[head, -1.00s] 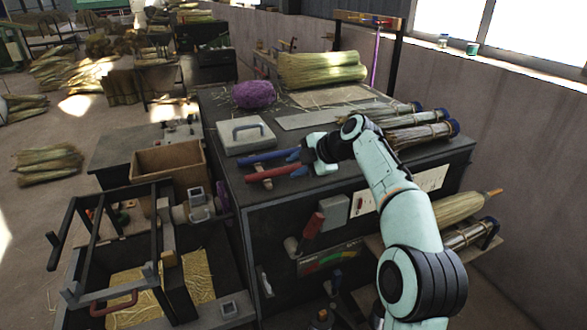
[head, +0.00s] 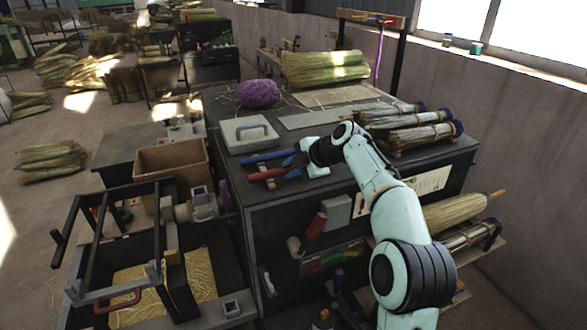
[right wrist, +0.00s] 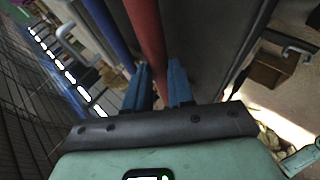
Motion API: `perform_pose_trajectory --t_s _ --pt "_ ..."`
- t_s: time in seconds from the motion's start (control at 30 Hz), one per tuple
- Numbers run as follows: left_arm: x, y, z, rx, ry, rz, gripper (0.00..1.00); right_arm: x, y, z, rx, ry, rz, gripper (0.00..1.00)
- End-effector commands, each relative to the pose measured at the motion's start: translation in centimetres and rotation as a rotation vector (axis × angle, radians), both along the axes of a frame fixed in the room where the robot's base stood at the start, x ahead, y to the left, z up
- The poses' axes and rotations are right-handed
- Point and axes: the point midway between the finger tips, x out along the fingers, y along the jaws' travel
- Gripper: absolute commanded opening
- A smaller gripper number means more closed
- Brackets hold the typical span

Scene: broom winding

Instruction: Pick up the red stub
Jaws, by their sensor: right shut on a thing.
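The red stub (head: 264,175) is a short red rod near the left front of the dark bench. It lies beside a blue rod (head: 262,157) and roughly parallel to it. My right gripper (head: 291,168) has its blue fingers closed around the stub's right end. In the right wrist view the red stub (right wrist: 146,32) runs away from between the fingers (right wrist: 160,84), with the blue rod (right wrist: 106,28) to its left. I cannot tell whether the stub is clear of its support. My left gripper is not in view.
A grey case (head: 249,135) and a purple bundle (head: 258,94) lie behind the rods. Bound straw bundles (head: 418,137) lie to the right on the bench top (head: 325,145). A cardboard box (head: 172,167) and a dark frame (head: 108,240) stand to the left.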

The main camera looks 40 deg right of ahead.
Motion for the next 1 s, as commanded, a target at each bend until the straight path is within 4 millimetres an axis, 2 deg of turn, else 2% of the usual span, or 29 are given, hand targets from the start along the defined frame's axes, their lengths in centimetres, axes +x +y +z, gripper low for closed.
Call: perform_pose_trajectory --t_s 0.17,0.33,0.5,0.8,1.0 --pt "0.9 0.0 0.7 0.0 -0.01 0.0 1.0 0.1 0.0 2.1 -0.002 -0.006 0.0 0.0" --pt "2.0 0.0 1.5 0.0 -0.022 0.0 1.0 0.2 -0.1 5.7 -0.004 -0.011 -0.001 0.0" --pt "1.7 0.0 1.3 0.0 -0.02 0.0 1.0 0.1 -0.1 7.7 -0.004 -0.005 -0.002 0.0" --pt "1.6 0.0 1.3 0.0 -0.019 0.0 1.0 0.0 0.0 9.5 -0.001 -0.003 0.0 0.0" --pt "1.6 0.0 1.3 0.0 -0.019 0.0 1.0 0.0 0.0 9.8 0.0 -0.002 -0.001 0.0"
